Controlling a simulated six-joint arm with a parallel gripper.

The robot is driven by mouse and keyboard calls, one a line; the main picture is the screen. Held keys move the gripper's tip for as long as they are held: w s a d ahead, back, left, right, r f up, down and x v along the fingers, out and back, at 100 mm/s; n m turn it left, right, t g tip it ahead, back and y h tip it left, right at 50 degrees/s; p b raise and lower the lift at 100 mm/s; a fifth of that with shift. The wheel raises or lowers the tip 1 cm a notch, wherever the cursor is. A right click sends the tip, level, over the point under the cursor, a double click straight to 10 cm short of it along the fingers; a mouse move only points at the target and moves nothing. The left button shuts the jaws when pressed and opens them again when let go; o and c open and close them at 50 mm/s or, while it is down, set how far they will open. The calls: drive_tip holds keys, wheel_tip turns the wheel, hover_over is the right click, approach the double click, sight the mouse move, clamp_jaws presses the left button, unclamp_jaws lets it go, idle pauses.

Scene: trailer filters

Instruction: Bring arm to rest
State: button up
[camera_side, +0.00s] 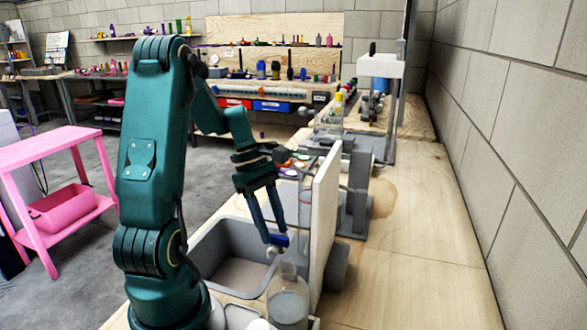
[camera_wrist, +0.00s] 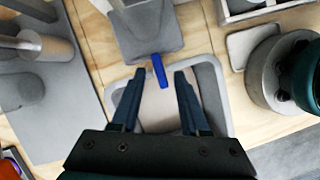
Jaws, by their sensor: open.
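My gripper (camera_side: 268,228) hangs from the dark green arm with its fingers pointing down over the grey bin (camera_side: 205,262) at the bench's near end. In the wrist view my gripper (camera_wrist: 158,74) is open, with a clear gap between the two fingers. A small bright blue piece (camera_wrist: 160,71) shows beyond and between the fingertips, apart from both fingers in that picture. In the side view a blue piece (camera_side: 279,240) appears close to the fingertips; I cannot tell whether it touches them.
A clear bottle (camera_side: 288,300) stands below the gripper, near the bin. An upright pale board (camera_side: 325,215) rises just right of the gripper, with grey equipment (camera_side: 356,185) behind it. The wooden bench top (camera_side: 430,240) is clear at right. A pink cart (camera_side: 62,165) stands at left.

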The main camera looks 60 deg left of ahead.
drive_tip(key=shift+w+d+f, duration=0.1)
drive_tip(key=shift+d+f, duration=0.1)
drive_tip(key=shift+f, duration=0.25)
drive_tip(key=n+t, duration=0.1)
drive_tip(key=n, duration=0.2)
drive_tip(key=shift+n+y, duration=0.3)
drive_tip(key=shift+s+r+n, duration=0.2)
drive_tip(key=shift+r+n, duration=0.05)
drive_tip(key=shift+n, duration=0.15)
wheel_tip(320, 180, up, 10)
wheel_tip(320, 180, down, 9)
drive_tip(key=shift+s+f, duration=0.1)
drive_tip(key=shift+s, duration=0.05)
drive_tip(key=shift+f, duration=0.5)
